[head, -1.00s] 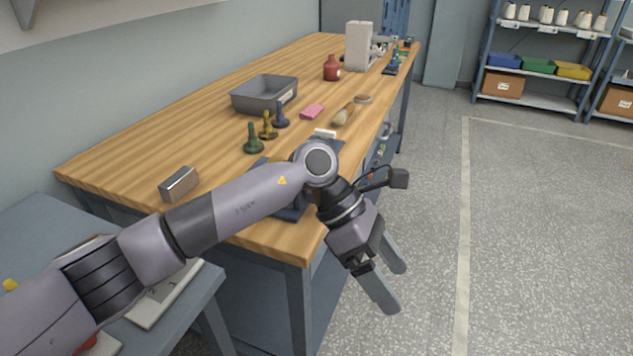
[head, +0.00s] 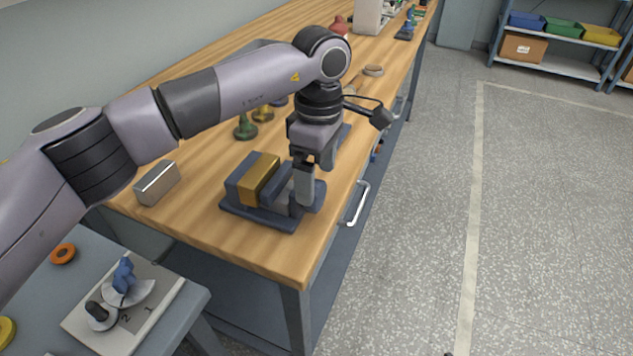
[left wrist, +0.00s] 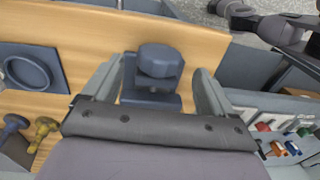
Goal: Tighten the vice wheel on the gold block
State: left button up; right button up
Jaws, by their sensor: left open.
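The gold block (head: 260,178) sits in the dark blue vice (head: 262,217) near the table's front corner. It stands against the vice's left jaw; I cannot tell whether the other jaw presses on it. My left gripper (head: 304,207) points down at the vice's right end, open, and hides most of the wheel in the head view. In the left wrist view the dark vice wheel (left wrist: 160,60) shows between the two spread fingers of my left gripper (left wrist: 158,82), with a gap to each.
A silver block (head: 157,183) lies left of the vice on the wooden bench (head: 215,236). A lower side table (head: 190,306) holds a numbered board (head: 165,292). A drawer handle (head: 358,204) sticks out at the bench front.

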aim_at(318, 182)
pick_arm(q)
jog(key=shift+s+f+p, duration=0.1)
jog(key=shift+f+p, duration=0.2)
jog(key=shift+f, duration=1.75)
jog(key=c, duration=1.1)
jog(key=shift+o, duration=0.3)
jog(key=shift+f+g+b, duration=0.15)
jog(key=shift+g+b, duration=0.25)
jog(key=shift+b, duration=0.15)
jog(key=shift+w+g+y+b, duration=0.2)
jog(key=shift+g+y+b, duration=0.3)
jog(key=shift+g+b, duration=0.45)
jog(key=o, duration=1)
jog(key=shift+o, duration=0.2)
